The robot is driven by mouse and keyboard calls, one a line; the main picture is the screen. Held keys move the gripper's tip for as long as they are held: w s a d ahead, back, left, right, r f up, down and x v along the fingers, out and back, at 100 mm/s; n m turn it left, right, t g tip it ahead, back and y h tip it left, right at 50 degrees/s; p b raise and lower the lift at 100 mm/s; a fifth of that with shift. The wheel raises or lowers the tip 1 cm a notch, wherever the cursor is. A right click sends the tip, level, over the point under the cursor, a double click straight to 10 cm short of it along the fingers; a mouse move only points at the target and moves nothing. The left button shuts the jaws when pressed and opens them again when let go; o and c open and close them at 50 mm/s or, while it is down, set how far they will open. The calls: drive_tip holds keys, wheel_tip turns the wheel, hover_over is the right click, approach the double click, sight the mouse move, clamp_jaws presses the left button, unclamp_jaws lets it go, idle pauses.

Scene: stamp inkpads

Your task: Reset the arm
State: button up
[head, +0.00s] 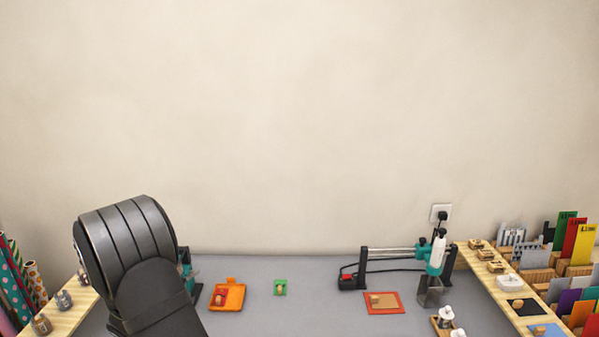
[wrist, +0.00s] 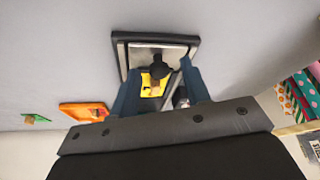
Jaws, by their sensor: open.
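My gripper (wrist: 160,78) is open, with its dark blue fingers apart at either side in the wrist view. Between and beyond them is a dark-rimmed tray or pad (wrist: 122,58) with a silvery inside. A black knob and a small yellow piece (wrist: 147,84) show there; I cannot tell whether the fingers touch them. In the head view my arm hides the gripper and most of that spot. An orange inkpad (head: 234,299) with a stamp on it lies right of my arm, and shows in the wrist view (wrist: 92,105). A green pad (head: 280,288) lies farther right.
Wooden shelves with cards (head: 574,250) line the right side; patterned rolls (head: 12,280) stand at left. The grey table (head: 315,312) is clear in the middle.

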drive_tip(key=v, duration=1.7)
drive_tip(key=x, duration=1.6)
drive_tip(key=shift+f, duration=0.25)
drive_tip(key=w, duration=0.9)
drive_tip(key=shift+w+f, duration=0.15)
drive_tip(key=shift+w, duration=0.1)
drive_tip(key=v, duration=1.7)
